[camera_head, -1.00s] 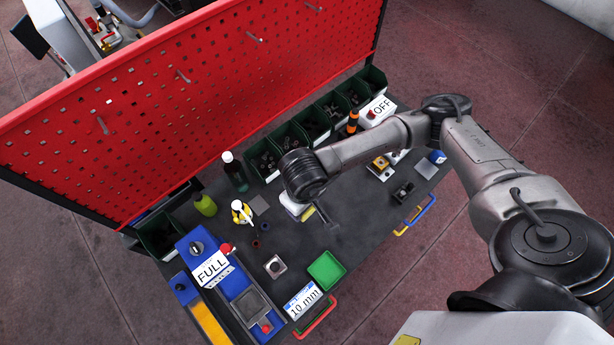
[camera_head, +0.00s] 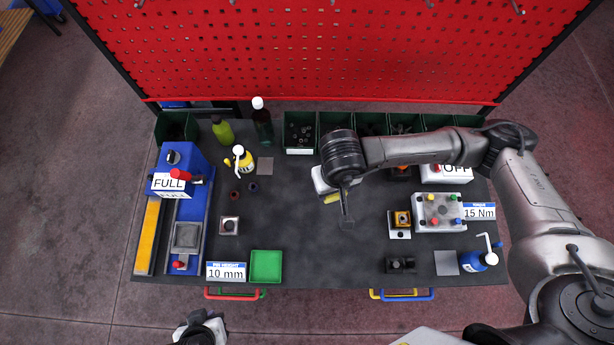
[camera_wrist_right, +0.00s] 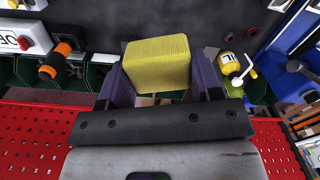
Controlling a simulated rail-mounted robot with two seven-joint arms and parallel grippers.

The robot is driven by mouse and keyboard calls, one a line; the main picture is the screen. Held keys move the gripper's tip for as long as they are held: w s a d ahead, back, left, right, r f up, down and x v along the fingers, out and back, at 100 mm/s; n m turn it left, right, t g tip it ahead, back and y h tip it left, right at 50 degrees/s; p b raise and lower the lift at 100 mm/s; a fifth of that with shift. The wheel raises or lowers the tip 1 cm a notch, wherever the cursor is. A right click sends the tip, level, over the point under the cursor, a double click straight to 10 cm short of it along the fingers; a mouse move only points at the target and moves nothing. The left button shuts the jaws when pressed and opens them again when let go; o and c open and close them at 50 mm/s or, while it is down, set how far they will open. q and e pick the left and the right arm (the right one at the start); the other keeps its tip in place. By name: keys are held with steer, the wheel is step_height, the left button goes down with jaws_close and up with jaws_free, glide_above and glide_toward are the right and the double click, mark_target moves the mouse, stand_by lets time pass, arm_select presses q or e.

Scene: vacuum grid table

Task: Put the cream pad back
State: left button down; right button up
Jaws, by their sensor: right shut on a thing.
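My right gripper (camera_wrist_right: 160,85) is shut on a pale yellow, spongy block, the pad (camera_wrist_right: 158,62), in the right wrist view. The fingers lie on both sides of it. In the head view the right arm comes in from the right, and its dark wrist hides most of the gripper. A strip of yellow, which looks like the pad (camera_head: 332,198), shows below a white part left of the wrist, over the middle of the table. My left gripper (camera_head: 198,328) is at the bottom edge, in front of the table; I cannot see its jaw opening.
A yellow bottle (camera_head: 243,160) stands left of the right wrist, beside a flat grey-beige square (camera_head: 265,166). Green bins (camera_head: 300,130) line the back below the red pegboard (camera_head: 330,55). A blue vise unit (camera_head: 190,190) is at left. The front middle of the table is clear.

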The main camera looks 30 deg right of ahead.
steer(key=a+f+m+b, duration=0.2)
steer(key=a+f+b, duration=0.2)
steer(key=f+b, duration=0.45)
steer(key=a+f+m+b, duration=0.1)
steer(key=a+f+b, duration=0.4)
steer(key=f+b, duration=0.4)
steer(key=b, duration=0.2)
glide_above(304, 195)
steer(key=shift+m, duration=0.4)
step_height(304, 195, down, 7)
steer(key=shift+r, duration=0.2)
steer(key=shift+f, duration=2.05)
